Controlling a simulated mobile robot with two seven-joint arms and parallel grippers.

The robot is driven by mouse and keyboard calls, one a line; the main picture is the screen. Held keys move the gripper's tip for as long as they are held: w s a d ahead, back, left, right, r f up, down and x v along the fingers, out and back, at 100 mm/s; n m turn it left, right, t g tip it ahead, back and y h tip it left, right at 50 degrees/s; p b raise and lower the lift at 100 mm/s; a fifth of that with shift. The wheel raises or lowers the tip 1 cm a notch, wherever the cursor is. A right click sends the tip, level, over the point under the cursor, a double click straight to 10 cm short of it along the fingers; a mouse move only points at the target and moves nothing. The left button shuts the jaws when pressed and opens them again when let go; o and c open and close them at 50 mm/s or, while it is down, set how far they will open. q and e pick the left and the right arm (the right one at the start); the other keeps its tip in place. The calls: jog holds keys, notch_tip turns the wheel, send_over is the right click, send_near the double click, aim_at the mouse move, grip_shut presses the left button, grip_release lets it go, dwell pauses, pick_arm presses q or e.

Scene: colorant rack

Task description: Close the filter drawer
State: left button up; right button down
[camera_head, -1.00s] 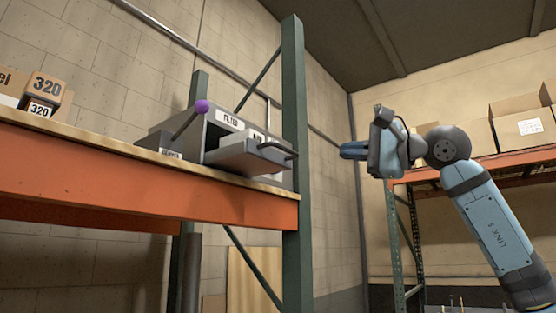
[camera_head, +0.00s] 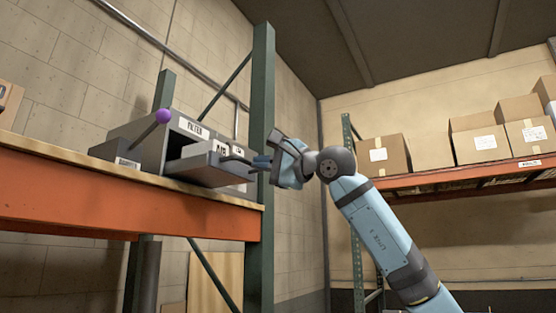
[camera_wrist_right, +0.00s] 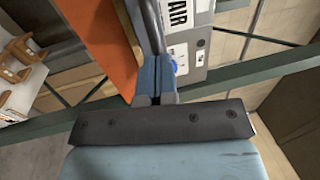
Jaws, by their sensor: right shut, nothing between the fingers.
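The filter drawer (camera_head: 200,169) sticks out of the grey box (camera_head: 152,137) on the shelf, below the FILTER label. It is open. Its front carries a dark handle (camera_head: 238,161). My right gripper (camera_head: 258,163) is shut and empty, with its blue fingertips close to the drawer front and handle. In the right wrist view the shut fingers (camera_wrist_right: 154,82) point at a dark bar beside a grey face with a label; I cannot tell whether they touch it. My left gripper is not in view.
The box stands on a shelf with an orange beam (camera_head: 120,205). A green post (camera_head: 262,120) rises right behind the gripper area. A lever with a purple knob (camera_head: 163,116) stands left of the drawer. Cartons (camera_head: 384,155) sit on a rack at the right.

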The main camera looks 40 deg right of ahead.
aim_at(214, 177)
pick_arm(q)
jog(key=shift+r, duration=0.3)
pick_arm(e)
jog(key=shift+w, duration=0.2)
jog(key=p+x, duration=0.1)
jog(key=x, duration=0.3)
jog(key=f+p+x, duration=0.1)
jog(key=p+x, duration=0.1)
jog(key=x, duration=0.3)
jog(key=f+p+x, duration=0.1)
jog(key=p+x, duration=0.1)
jog(key=x, duration=0.2)
jog(key=shift+w+a, duration=0.2)
jog(key=shift+w, duration=0.3)
jog(key=shift+s, duration=0.15)
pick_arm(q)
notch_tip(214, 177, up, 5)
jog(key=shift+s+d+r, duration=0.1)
pick_arm(e)
jog(key=shift+d+f, duration=0.1)
